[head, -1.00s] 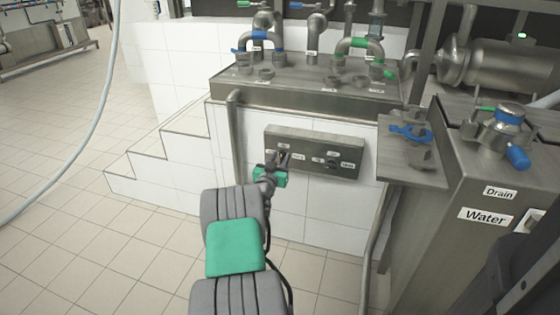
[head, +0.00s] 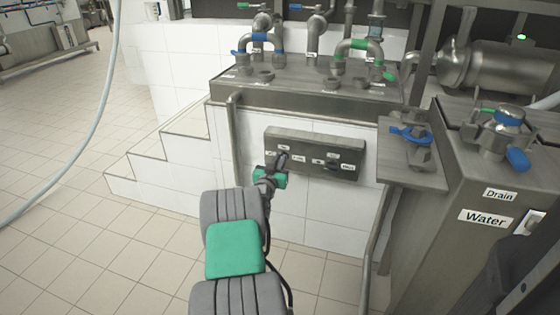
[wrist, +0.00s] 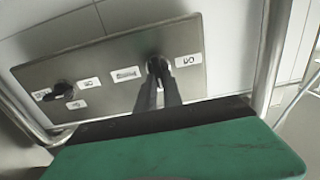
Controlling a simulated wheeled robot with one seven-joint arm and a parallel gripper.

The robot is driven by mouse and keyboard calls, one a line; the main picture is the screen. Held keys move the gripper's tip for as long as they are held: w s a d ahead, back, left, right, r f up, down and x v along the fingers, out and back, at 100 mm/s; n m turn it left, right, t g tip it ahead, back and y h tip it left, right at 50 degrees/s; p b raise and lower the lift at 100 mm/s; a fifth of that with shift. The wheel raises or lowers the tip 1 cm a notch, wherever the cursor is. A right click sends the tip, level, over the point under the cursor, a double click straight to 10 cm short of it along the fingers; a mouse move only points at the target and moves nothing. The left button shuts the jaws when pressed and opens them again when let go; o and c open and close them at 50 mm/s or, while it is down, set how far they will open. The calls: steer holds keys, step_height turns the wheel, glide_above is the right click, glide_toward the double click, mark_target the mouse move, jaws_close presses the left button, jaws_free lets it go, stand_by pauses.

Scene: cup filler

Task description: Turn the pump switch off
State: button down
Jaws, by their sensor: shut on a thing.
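A grey metal switch panel (head: 318,145) is set on the white tiled wall below a steel counter. It carries two dark knobs with small white labels, too small to read surely. My gripper (head: 282,157) reaches the left knob in the head view, and its fingers are shut on this pump switch, which they mostly cover. In the wrist view the panel (wrist: 110,82) appears turned over, with the gripped switch (wrist: 155,62) at right and my two dark fingers together on it. The other knob (wrist: 64,89) stands free. The switch's exact angle is hidden.
A vertical steel pipe (head: 234,140) runs just left of the panel. A steel shelf with a blue-handled valve (head: 410,134) juts out at right, beside a cabinet labelled Water (head: 484,217). White steps (head: 150,170) rise at left. Tiled floor is open in front.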

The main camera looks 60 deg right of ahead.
steer(key=shift+n, duration=0.4)
steer(key=n+p, duration=0.1)
steer(key=n, duration=0.4)
steer(key=w+n+p, duration=0.1)
steer(key=n, duration=0.5)
steer(key=f+n+p, duration=0.1)
steer(key=n, duration=0.5)
steer(key=shift+w+a+f, duration=0.1)
steer(key=shift+w, duration=0.05)
stand_by(0.3)
steer(key=c, duration=1.5)
jaws_free()
steer(key=a, duration=0.2)
steer(key=s+a+p, duration=0.1)
steer(key=a, duration=0.4)
steer(key=shift+s+a, duration=0.15)
steer(key=shift+a, duration=0.2)
